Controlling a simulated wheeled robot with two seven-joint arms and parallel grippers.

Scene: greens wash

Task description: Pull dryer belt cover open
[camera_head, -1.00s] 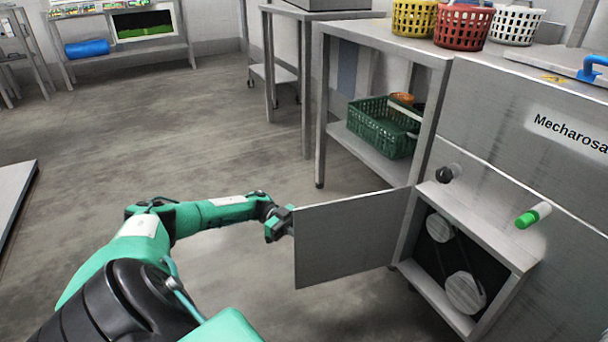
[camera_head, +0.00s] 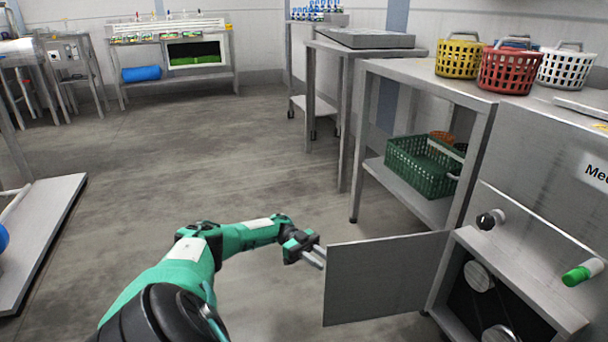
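The dryer belt cover (camera_head: 385,279) is a flat grey metal panel. It stands swung wide open, hinged at the left side of the belt compartment (camera_head: 480,306). The compartment shows dark inside, with two round pale pulleys (camera_head: 478,276) and a belt; its lower part is cut off by the frame. My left gripper (camera_head: 318,256) is beside the cover's free edge, with its two grey fingers slightly apart. Nothing shows between the fingers; their tips are close to the edge, and I cannot tell whether they touch it. My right gripper is not in view.
A black knob (camera_head: 490,219) and a green-tipped knob (camera_head: 583,272) stick out above the compartment. A steel table (camera_head: 405,78) holds yellow, red and white baskets, with a green crate (camera_head: 424,168) on its lower shelf. The floor (camera_head: 200,150) left of the cover is clear.

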